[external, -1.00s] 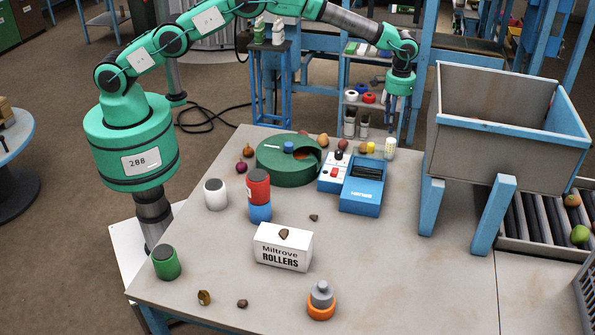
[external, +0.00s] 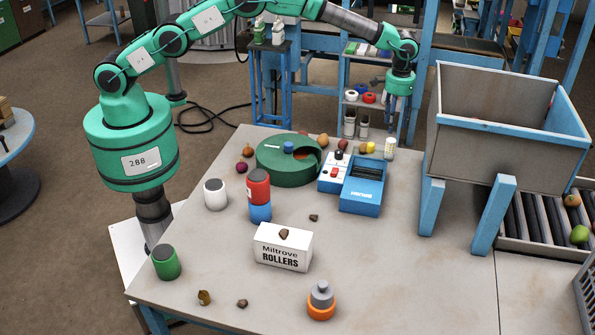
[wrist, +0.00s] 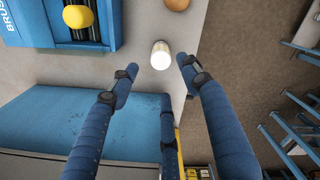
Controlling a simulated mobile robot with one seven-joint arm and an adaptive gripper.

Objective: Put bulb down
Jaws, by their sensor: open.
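My gripper (wrist: 160,68) is open, with its dark blue fingers spread and nothing held between them. In the external view my arm reaches over the back right of the table, and the fingers are hard to make out there. Onion-like bulbs, one brownish (external: 248,150) and one purple (external: 242,167), lie by the left side of the green round machine (external: 290,162). Round brown and yellow pieces (external: 322,140) lie behind it. I cannot tell which one is the task's bulb. A white cylinder (wrist: 161,55) stands near the table edge, between and beyond my fingertips in the wrist view.
A blue and white machine (external: 362,190) stands beside the green one. A large blue-edged hopper (external: 500,150) stands on the right. A Miltrove Rollers box (external: 283,247), jars and small clods stand nearer. The table's front right is clear.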

